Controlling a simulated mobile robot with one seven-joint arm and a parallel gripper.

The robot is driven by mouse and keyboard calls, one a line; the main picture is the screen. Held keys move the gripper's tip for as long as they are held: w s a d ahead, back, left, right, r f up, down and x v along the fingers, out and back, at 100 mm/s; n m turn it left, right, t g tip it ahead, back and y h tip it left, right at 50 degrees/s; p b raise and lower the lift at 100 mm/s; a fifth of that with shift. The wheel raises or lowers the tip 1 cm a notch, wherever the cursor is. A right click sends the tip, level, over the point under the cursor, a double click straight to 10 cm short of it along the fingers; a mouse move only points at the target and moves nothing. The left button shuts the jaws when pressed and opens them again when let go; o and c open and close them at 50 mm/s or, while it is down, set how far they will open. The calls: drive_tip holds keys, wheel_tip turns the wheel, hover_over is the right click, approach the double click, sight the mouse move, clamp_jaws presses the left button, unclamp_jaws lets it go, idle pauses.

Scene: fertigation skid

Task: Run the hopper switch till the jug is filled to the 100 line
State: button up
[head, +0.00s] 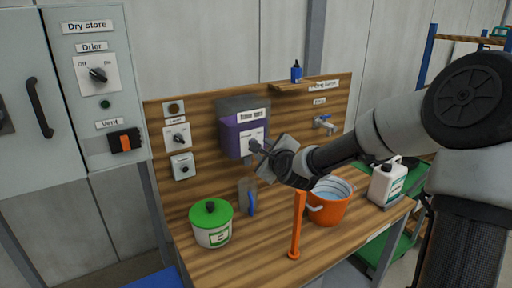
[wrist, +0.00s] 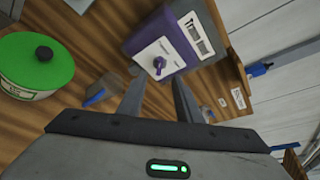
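The hopper (head: 230,138) is a purple-fronted box with a grey top, fixed to the wooden back board. Its white switch plate with a dark knob shows in the wrist view, the knob (wrist: 159,65) standing just beyond my fingertips. My gripper (head: 264,149) is in front of the plate; in the wrist view (wrist: 157,84) its two fingers are apart with nothing between them. The clear jug (head: 243,193) with a blue handle stands on the bench below the hopper. Its fill level and its lines are too small to read. It shows partly in the wrist view (wrist: 101,92), beside a finger.
A green-lidded tub (head: 211,224) stands left of the jug. An orange post (head: 297,228), an orange bucket (head: 327,209) and a white canister (head: 385,183) stand to the right. Other switches (head: 177,136) are on the board's left; a tap (head: 324,122) is on its right.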

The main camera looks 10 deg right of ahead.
drive_tip(key=p+x, duration=0.1)
drive_tip(key=x, duration=0.8)
drive_tip(key=shift+w, duration=0.2)
drive_tip(key=shift+f, duration=0.1)
clamp_jaws()
drive_tip(key=m, duration=0.1)
drive_tip(key=m+g+y, duration=0.1)
drive_tip(key=m+p, duration=0.1)
drive_tip(key=shift+w+d+r+y, duration=0.1)
drive_tip(key=shift+d+r+y, duration=0.2)
drive_tip(key=shift+r+y, duration=0.1)
